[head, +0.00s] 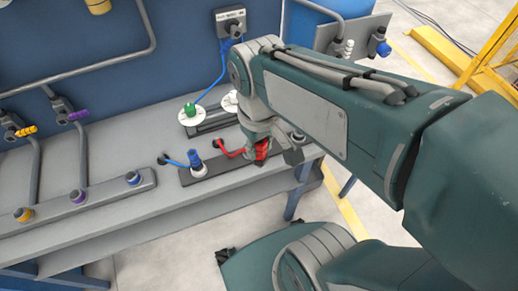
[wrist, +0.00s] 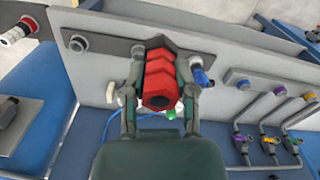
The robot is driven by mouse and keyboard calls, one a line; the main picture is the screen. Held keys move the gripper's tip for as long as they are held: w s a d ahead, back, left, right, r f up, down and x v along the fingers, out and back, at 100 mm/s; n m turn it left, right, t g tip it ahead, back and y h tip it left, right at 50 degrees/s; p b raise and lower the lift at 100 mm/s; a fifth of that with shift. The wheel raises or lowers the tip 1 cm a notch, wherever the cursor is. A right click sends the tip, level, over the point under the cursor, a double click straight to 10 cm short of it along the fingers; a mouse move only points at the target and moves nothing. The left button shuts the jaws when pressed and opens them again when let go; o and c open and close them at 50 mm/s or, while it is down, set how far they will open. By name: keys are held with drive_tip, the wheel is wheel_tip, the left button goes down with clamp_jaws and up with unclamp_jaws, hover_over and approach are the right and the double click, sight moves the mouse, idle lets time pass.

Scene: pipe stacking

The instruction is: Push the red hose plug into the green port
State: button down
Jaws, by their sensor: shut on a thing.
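The red hose plug (wrist: 163,82) is a chunky ribbed piece between the two fingers of my gripper (wrist: 160,68), which is shut on it. In the head view the plug (head: 262,148) shows partly below my gripper (head: 260,144), at the right part of the front dark strip. I cannot tell whether it is clear of the strip. A red hose (head: 230,152) runs left from it. The green port (head: 189,110) is a green piece on a white disc, on the rear strip, behind and left of the plug. In the wrist view only a bit of green (wrist: 172,113) shows.
A blue plug (head: 196,160) stands on the front strip (head: 222,164), left of my gripper. A second white disc (head: 229,101) is partly hidden by my arm. A blue cable (head: 212,84) rises from the green port to a grey box (head: 231,24). Pipes with yellow and purple fittings stand left.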

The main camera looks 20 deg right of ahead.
drive_tip(key=shift+r, duration=1.95)
drive_tip(key=shift+w, duration=0.1)
